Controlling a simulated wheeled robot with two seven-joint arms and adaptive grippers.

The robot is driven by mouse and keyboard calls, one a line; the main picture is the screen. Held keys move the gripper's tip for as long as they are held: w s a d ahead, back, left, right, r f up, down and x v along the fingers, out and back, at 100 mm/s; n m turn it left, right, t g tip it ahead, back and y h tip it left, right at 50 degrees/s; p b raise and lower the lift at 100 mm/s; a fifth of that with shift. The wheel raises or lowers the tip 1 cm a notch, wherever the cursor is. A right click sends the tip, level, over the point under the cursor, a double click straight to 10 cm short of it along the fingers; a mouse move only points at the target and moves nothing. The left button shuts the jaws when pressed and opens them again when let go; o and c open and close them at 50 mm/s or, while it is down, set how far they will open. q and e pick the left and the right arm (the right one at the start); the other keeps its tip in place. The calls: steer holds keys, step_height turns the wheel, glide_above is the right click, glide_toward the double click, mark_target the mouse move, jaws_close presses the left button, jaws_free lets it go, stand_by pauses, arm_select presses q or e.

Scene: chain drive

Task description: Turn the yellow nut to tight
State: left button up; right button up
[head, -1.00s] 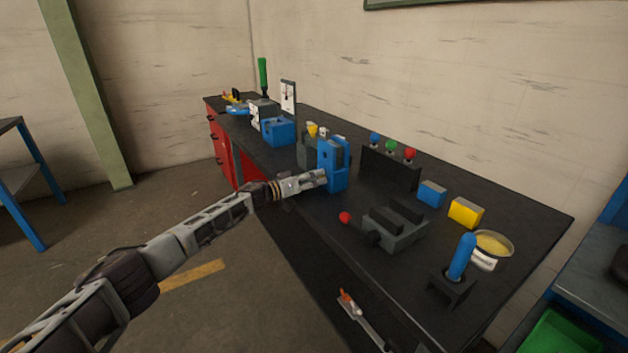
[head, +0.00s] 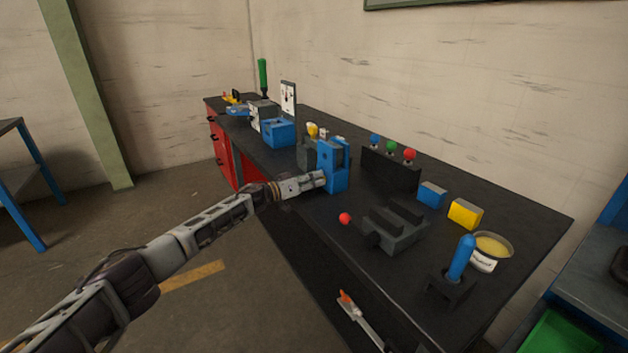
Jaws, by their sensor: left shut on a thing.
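My left gripper (head: 318,180) reaches in from the left, its fingers closed against the near face of an upright blue block (head: 337,178) at the front edge of the black bench. The yellow nut does not show apart from the fingers; they and the wrist cover the spot where they grip. A small yellow knob-like piece (head: 312,130) stands behind the block, above a grey part (head: 307,154), clear of the fingers. My right gripper is not in view.
Right of the block are a grey vise (head: 396,232) with a red ball (head: 345,218), a black rack (head: 390,170) with coloured knobs, blue and yellow (head: 465,213) blocks, a tin (head: 492,248) and a blue-handled tool (head: 461,258). A blue box (head: 279,131) stands farther back.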

arm_select(q)
steer(key=m+p, duration=0.2)
steer(key=m, duration=0.1)
steer(key=shift+s, duration=0.1)
steer(key=shift+d+m+p, duration=0.1)
steer(key=shift+m+p, duration=0.25)
steer(key=shift+m, duration=0.85)
steer(key=m, duration=0.3)
steer(key=shift+s, duration=0.15)
steer(key=shift+d+f+m, duration=0.1)
steer(key=shift+m, duration=1.4)
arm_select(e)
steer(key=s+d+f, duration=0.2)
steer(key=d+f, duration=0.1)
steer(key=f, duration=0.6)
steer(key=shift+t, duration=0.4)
arm_select(q)
steer(key=shift+s, duration=0.1)
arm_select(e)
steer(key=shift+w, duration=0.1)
arm_select(q)
steer(key=o, duration=1)
